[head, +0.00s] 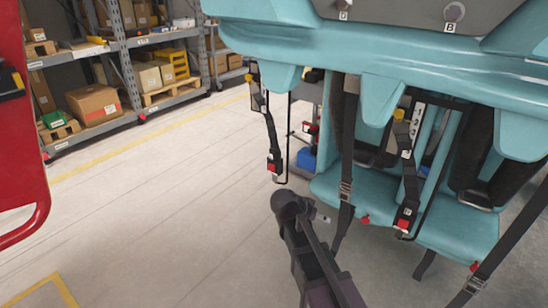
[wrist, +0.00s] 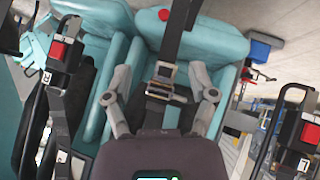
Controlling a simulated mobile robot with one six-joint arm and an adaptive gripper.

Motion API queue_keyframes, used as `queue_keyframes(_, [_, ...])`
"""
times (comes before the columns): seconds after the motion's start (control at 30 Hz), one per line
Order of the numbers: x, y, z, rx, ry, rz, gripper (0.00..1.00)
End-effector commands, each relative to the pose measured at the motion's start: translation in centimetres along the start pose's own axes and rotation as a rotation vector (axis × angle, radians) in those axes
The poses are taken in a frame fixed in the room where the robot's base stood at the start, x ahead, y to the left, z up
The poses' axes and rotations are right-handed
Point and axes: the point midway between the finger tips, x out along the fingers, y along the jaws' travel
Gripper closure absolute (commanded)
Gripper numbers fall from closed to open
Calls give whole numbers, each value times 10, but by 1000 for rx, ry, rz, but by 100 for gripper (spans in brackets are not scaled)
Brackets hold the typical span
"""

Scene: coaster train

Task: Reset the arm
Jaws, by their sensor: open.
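My gripper (wrist: 160,74) is open in the wrist view, its two grey fingers spread apart. A dark strap with a silver buckle (wrist: 165,70) shows in the gap between them, and nothing is held. Behind are teal train seats (wrist: 205,45). In the head view, part of my dark arm (head: 305,245) reaches up beside the teal coaster train (head: 300,35) and its seats (head: 455,232). My fingers cannot be made out there.
Red-button buckles hang at the left (wrist: 58,52) and right (wrist: 311,130) in the wrist view. In the head view, a hanging buckle (head: 274,166) is near my arm. Shelving (head: 125,45) stands back left, a red panel (head: 18,130) at far left. The floor between is clear.

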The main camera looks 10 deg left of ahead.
Motion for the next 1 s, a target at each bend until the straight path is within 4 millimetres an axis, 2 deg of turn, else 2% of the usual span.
queue_keyframes(0.23, [2,3,1,-3,-9,0,27])
queue_keyframes(0.37, [10,14,5,-17,-44,-1,27])
queue_keyframes(0.57, [32,48,19,-63,-156,-18,27])
queue_keyframes(0.8, [58,99,46,-136,-332,-88,27])
queue_keyframes(1.0, [72,137,69,-190,-459,-183,27])
